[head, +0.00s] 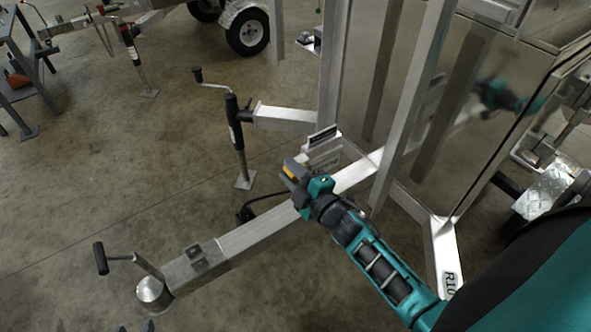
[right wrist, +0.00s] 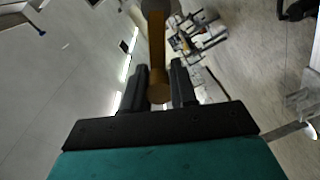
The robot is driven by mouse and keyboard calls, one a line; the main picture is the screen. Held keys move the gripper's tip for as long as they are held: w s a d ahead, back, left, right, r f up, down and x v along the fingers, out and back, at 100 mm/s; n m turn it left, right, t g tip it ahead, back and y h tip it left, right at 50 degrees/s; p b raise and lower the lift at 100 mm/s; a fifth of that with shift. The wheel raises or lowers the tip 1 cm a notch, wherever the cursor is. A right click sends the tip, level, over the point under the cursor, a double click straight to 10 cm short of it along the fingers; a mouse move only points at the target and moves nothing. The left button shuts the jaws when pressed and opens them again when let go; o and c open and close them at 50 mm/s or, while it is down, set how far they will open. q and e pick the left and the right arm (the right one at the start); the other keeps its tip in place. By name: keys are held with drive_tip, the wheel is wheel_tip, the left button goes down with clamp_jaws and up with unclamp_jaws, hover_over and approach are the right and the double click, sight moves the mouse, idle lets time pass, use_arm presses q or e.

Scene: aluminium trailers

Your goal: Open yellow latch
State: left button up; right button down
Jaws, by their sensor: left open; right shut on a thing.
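The yellow latch (head: 291,167) shows as a small yellow piece at my right gripper's tips, above the trailer's drawbar. In the right wrist view it is an orange-yellow bar (right wrist: 157,50) running between the two black fingers. My right gripper (head: 297,178) is shut on it, and the fingers hide part of it. The right gripper also shows in the right wrist view (right wrist: 161,82). Of my left gripper (head: 135,327), only dark fingertips show at the bottom edge of the head view, well away from the latch; it is open.
The aluminium drawbar (head: 260,230) runs diagonally to a coupling with a crank handle (head: 101,258) at lower left. A jack stand (head: 236,140) stands behind it. Upright posts (head: 410,110) and a shiny trailer panel (head: 470,110) are close on the right.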

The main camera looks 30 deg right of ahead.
drive_tip(key=shift+a+f+n+b, duration=0.15)
drive_tip(key=shift+f+n+b, duration=0.2)
drive_tip(key=shift+n, duration=0.15)
use_arm(q)
drive_tip(key=shift+w+d+f, duration=0.1)
drive_tip(key=shift+w+d, duration=0.2)
drive_tip(key=shift+d, duration=0.15)
use_arm(e)
drive_tip(key=shift+a+f+n, duration=0.1)
drive_tip(key=shift+f+n, duration=0.15)
drive_tip(key=shift+n, duration=0.25)
drive_tip(key=c, duration=0.9)
unclamp_jaws()
use_arm(q)
drive_tip(key=shift+a, duration=0.15)
use_arm(e)
drive_tip(key=shift+s, duration=0.2)
use_arm(q)
drive_tip(key=shift+s+a+p, duration=0.2)
drive_tip(key=shift+p, duration=0.1)
use_arm(e)
drive_tip(key=s, duration=0.8)
drive_tip(key=s+d, duration=0.1)
drive_tip(key=s, duration=0.3)
drive_tip(key=shift+s+d+r, duration=0.1)
drive_tip(key=shift+s+r, duration=0.2)
drive_tip(key=shift+r, duration=0.1)
use_arm(q)
drive_tip(key=shift+d, duration=0.1)
